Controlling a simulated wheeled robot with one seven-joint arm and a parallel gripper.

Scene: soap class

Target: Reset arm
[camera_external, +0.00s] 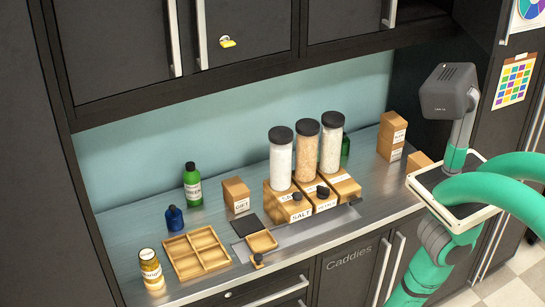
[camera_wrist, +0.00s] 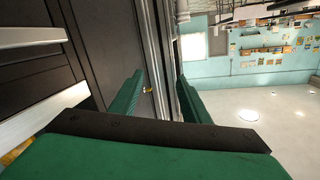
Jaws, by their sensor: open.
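My gripper (camera_wrist: 160,76) shows in the wrist view with its two green fingers apart. No held object shows between them. In the wrist view the fingers point along a dark cabinet front (camera_wrist: 120,45), with the room's far wall to the right. In the external view my teal arm (camera_external: 500,190) is at the right, beside the counter's right end. The gripper itself cannot be clearly made out there.
The counter (camera_external: 130,228) holds a wooden tray (camera_external: 196,252), a green bottle (camera_external: 192,187), a blue bottle (camera_external: 174,218), a labelled jar (camera_external: 151,270), small boxes (camera_external: 236,195) and three tall dispensers (camera_external: 306,152) on wooden bases. Dark cabinets (camera_external: 110,45) hang above.

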